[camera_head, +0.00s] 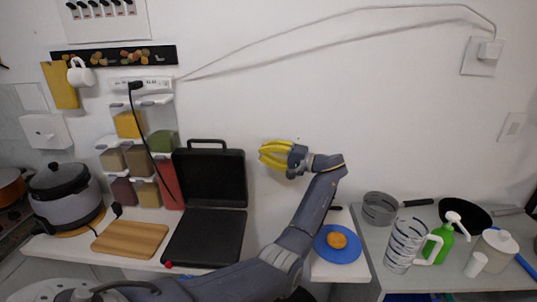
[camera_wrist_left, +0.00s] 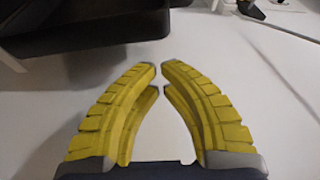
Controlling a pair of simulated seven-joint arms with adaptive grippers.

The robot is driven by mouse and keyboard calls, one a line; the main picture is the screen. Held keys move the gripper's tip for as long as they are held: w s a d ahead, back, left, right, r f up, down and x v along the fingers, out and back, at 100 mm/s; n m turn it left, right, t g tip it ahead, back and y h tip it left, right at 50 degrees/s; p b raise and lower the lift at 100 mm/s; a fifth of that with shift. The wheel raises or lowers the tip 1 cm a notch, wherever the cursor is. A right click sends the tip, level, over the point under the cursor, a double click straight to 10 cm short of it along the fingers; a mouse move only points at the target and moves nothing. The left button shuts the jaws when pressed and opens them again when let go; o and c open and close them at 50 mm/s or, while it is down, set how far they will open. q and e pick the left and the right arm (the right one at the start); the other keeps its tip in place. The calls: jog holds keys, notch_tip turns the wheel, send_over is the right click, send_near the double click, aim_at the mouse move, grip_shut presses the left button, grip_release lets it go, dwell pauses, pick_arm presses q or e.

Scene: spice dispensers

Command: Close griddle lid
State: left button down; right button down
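The black griddle stands open on the white counter. Its lid (camera_head: 209,180) is raised nearly upright, with a handle (camera_head: 207,142) on its top edge. Its flat base (camera_head: 205,238) lies in front. My left gripper (camera_head: 261,154) has yellow fingers and is in the air to the right of the lid's upper part, pointing left, apart from it. In the left wrist view the fingertips (camera_wrist_left: 159,72) nearly meet, with nothing between them. A dark part (camera_wrist_left: 85,25), likely the griddle, shows at the upper left there. My right gripper is not in view.
A wooden board (camera_head: 130,239) and a grey cooker (camera_head: 66,193) are left of the griddle. Spice dispensers (camera_head: 140,160) hang behind, with a black cord in front. A blue plate (camera_head: 338,255) is right of my arm. A side counter holds a pitcher (camera_head: 405,246) and green bottle (camera_head: 437,245).

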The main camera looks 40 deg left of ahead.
pick_arm(q)
jog(key=shift+x, duration=3.1)
